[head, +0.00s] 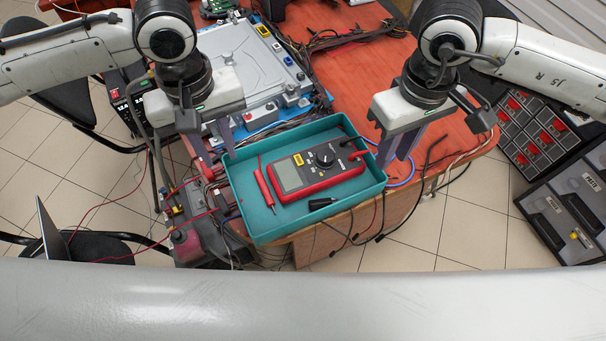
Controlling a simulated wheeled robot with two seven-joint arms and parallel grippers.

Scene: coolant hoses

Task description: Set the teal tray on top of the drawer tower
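The teal tray (330,219) is in the middle of the head view, at the near edge of the red-brown table, partly over the edge. It holds a red multimeter (290,176), a red probe (264,188) and a black probe (321,203). My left gripper (216,158) is at the tray's far left corner, its fingers apart. My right gripper (398,160) is beside the tray's right wall, its fingers apart. I cannot tell whether either touches the tray. At the right, a dark drawer unit with large fronts (572,205) stands next to a rack of small red-marked drawers (526,142).
A grey battery-like unit (245,62) with blue edging lies behind the tray. Cables hang over the table's near edge, and a cluttered red-grey device (190,240) stands at the left. Tiled floor (450,225) lies open between the table and the drawers.

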